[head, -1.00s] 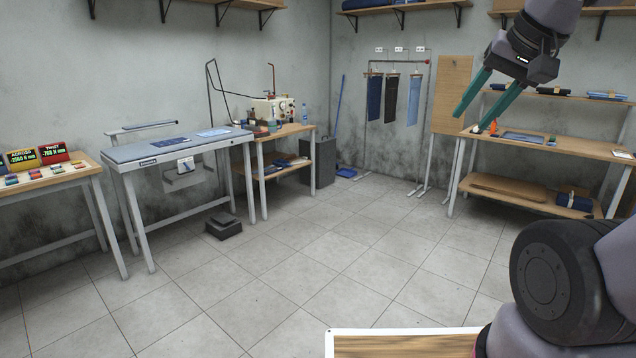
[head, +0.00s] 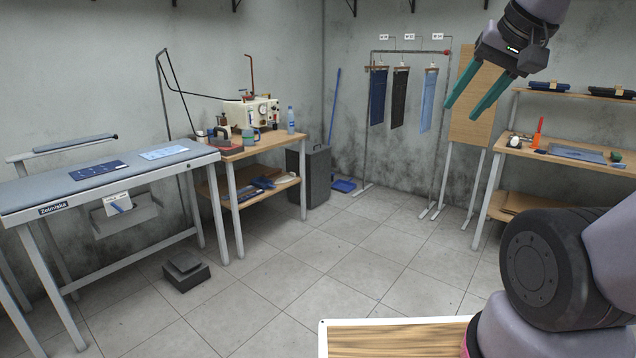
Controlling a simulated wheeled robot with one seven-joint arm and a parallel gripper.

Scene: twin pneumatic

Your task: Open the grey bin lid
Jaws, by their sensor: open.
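The grey bin (head: 308,182) stands on the floor in the back corner, just right of the sewing-machine table. It is a tall dark grey box, and its lid (head: 306,149) on top looks shut, though the table and its items partly hide the bin's left side. My gripper (head: 470,112) is at the upper right, with two green fingers spread apart. It is open and empty, high in the air and far from the bin.
A clothes rack (head: 362,150) and a workbench (head: 565,158) are further right. A pedal (head: 186,272) sits on the open tiled floor.

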